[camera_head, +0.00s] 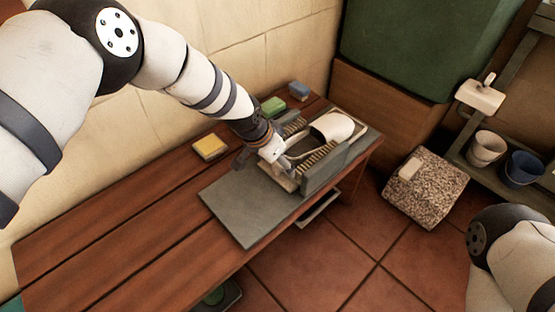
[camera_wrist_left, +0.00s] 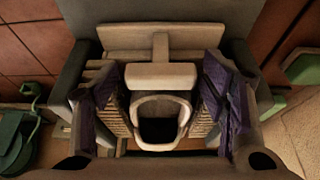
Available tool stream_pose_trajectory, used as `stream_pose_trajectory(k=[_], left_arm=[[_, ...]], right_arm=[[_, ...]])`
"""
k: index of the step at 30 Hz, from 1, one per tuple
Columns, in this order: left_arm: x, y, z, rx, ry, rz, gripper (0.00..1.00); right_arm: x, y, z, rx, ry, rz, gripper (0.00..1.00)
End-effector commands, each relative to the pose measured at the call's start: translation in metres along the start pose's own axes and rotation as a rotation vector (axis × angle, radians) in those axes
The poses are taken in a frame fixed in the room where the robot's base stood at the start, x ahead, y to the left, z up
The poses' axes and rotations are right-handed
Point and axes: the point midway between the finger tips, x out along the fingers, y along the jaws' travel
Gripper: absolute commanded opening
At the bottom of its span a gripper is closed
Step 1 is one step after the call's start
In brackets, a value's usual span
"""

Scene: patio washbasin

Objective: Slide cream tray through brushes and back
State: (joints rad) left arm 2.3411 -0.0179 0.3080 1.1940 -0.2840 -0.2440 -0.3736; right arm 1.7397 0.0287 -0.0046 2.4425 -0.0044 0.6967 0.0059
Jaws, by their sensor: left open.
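The cream tray (camera_head: 333,125) sits between two rows of brown brush bristles (camera_head: 318,160) in a grey-sided holder at the far end of the wooden bench. Its near end has a rounded loop, which shows in the left wrist view (camera_wrist_left: 160,99) with a dark opening. My left gripper (camera_head: 272,160) is at the near end of the holder. In the left wrist view its purple-padded fingers stand apart, one on each side of the loop, with bristles inside them. Whether a finger touches the tray is unclear. My right gripper is out of view; only part of my right arm shows.
A grey mat (camera_head: 245,210) lies before the holder. A yellow sponge (camera_head: 210,147), a green block (camera_head: 273,106) and a blue block (camera_head: 299,90) stand along the wall side. A speckled block (camera_head: 425,188) is right of the bench. The bench's near-left planks are clear.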

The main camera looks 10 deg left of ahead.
Motion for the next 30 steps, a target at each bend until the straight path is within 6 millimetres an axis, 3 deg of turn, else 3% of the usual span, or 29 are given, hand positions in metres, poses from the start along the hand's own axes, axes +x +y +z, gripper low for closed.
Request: stream_pose_trajectory(k=[5,15,18,30], left_arm=[[-0.009,-0.001,0.0,0.0,-0.001,-0.001,0.67],[-0.095,0.0,-0.001,0.001,0.001,-0.001,0.67],[-0.111,0.0,-0.001,0.0,0.001,-0.001,0.67],[-0.121,0.0,0.001,0.001,-0.001,0.001,0.67]], right_arm=[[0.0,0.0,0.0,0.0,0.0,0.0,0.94],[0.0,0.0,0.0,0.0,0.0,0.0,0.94],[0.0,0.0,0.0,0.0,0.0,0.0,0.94],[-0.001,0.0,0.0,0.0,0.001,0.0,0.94]])
